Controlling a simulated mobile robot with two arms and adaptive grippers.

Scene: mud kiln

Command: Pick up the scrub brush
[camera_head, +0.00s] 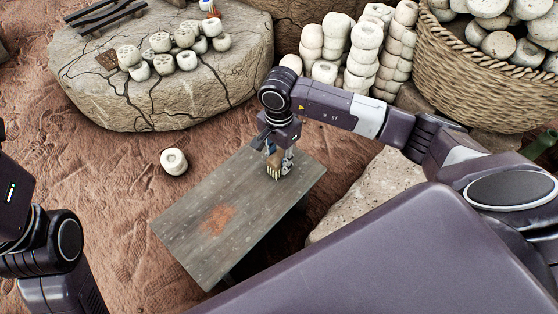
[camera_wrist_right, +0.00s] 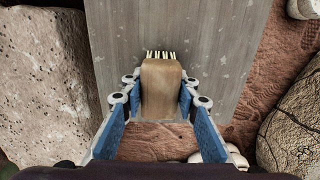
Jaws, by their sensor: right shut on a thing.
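The scrub brush has a tan wooden body and pale bristles. In the right wrist view the brush (camera_wrist_right: 161,88) stands between the blue finger pads, with its bristles at the far end. My right gripper (camera_wrist_right: 160,98) is shut on its sides. In the head view the right gripper (camera_head: 279,160) is over the far right part of the grey wooden table (camera_head: 195,240), and the brush (camera_head: 273,160) shows partly behind the fingers. I cannot tell whether the brush touches the table. My left arm shows at the left edge of the head view; its gripper is out of view.
A reddish powder patch (camera_head: 218,219) lies on the bare table top. A pale ring-shaped piece (camera_head: 174,162) lies on the ground to the left. A cracked stone slab (camera_head: 140,110) holds several clay pieces. A woven basket (camera_head: 480,75) and a rough stone (camera_head: 370,190) stand at the right.

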